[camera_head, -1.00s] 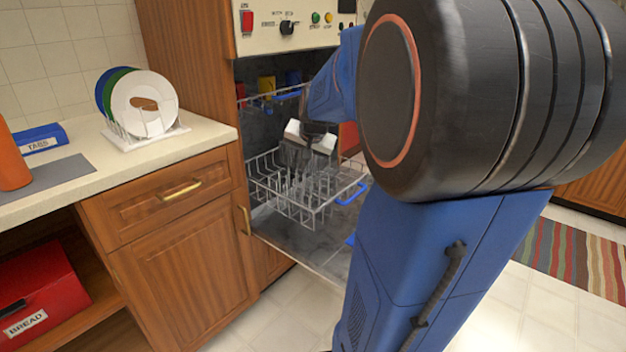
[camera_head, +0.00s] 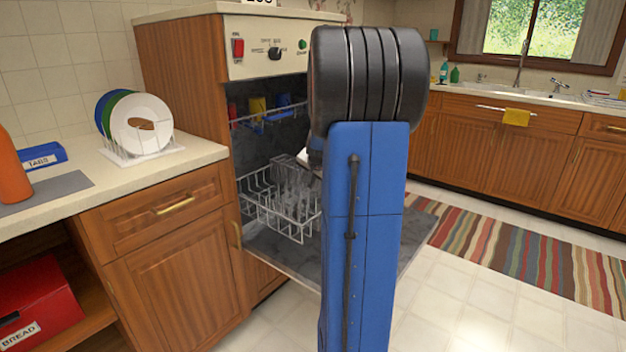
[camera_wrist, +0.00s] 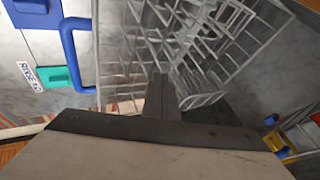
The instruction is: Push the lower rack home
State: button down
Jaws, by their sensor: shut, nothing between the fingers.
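The white wire lower rack (camera_head: 262,207) stands partly out over the open dishwasher door (camera_head: 285,254) in the head view. My arm hides its right part there. In the wrist view the rack (camera_wrist: 120,42) fills the middle, with its blue handle (camera_wrist: 72,42) at the upper left. My gripper (camera_wrist: 161,88) is shut and empty, its fingertips over or against the rack's wires; I cannot tell whether they touch. In the head view my gripper is mostly hidden behind my arm. The dishwasher (camera_head: 268,45) has its front panel above the opening.
The upper rack (camera_head: 265,116) holds coloured cups. A teal cap (camera_wrist: 54,77) by a rinse aid label sits on the door's inside. A counter (camera_head: 70,205) with a plate rack (camera_head: 150,155) is at left. The floor at right is free, with a striped rug (camera_head: 530,260).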

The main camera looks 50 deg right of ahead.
jog(key=shift+x, duration=1.5)
jog(key=w+a, duration=0.1)
jog(key=w, duration=2.1)
jog(key=w+a, duration=0.1)
jog(key=w, duration=1)
jog(key=shift+w+a, duration=0.2)
jog(key=shift+a, duration=0.15)
